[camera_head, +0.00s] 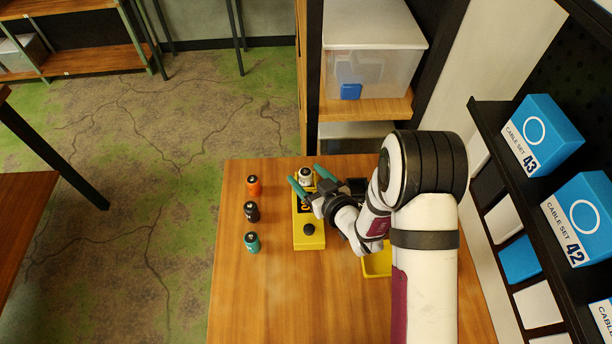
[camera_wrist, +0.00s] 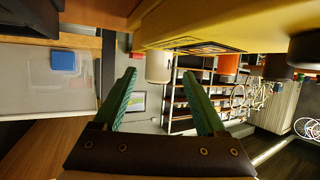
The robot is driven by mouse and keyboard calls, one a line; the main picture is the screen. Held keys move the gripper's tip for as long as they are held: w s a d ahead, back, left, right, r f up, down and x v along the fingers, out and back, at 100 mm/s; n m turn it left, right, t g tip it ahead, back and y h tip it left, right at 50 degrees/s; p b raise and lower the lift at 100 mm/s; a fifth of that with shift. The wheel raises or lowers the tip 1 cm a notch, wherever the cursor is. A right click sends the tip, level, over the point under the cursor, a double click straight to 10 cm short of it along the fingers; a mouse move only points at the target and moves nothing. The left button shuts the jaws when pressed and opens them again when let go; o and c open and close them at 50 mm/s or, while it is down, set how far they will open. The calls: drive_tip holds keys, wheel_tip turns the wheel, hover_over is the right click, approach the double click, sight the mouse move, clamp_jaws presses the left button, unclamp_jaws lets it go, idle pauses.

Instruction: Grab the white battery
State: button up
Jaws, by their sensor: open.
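The white battery (camera_head: 305,175) stands upright at the far end of a yellow device (camera_head: 313,240) on the wooden table. My gripper (camera_head: 304,173) is open, with one green finger on each side of the battery in the head view. In the wrist view, which looks upside down, the white battery (camera_wrist: 158,67) shows between the open fingertips (camera_wrist: 161,74), below the yellow body (camera_wrist: 200,25). I cannot tell whether either finger touches it. Part of the device is hidden by my gripper.
Orange (camera_head: 254,186), dark (camera_head: 251,211) and teal (camera_head: 251,242) batteries stand in a row left of the device. A yellow bin (camera_head: 377,264) is partly hidden by my arm. A shelf with a clear box (camera_head: 372,60) stands behind the table. The table's front left is clear.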

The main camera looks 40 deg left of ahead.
drive_tip(key=x, duration=0.5)
drive_tip(key=shift+w+f, duration=0.15)
drive_tip(key=shift+f, duration=0.05)
drive_tip(key=shift+d, duration=0.1)
clamp_jaws()
